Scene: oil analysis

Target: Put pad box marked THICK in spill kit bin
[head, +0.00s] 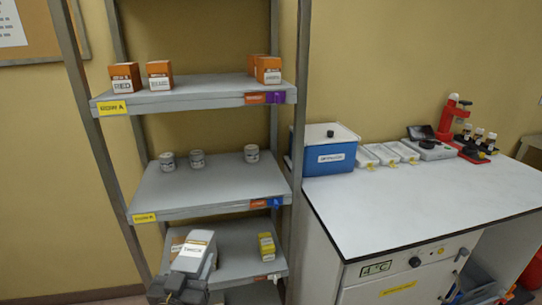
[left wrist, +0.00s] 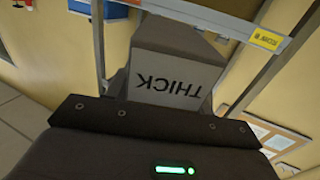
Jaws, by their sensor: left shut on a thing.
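The pad box marked THICK (head: 194,252) is grey with a pale label, in front of the lower shelf in the head view. My left gripper (head: 181,283) is shut on this box. In the left wrist view, the box (left wrist: 172,62) sticks out beyond the gripper (left wrist: 160,106), and its word THICK reads upside down. My right gripper is out of view.
The bench front (head: 400,205) is clear.

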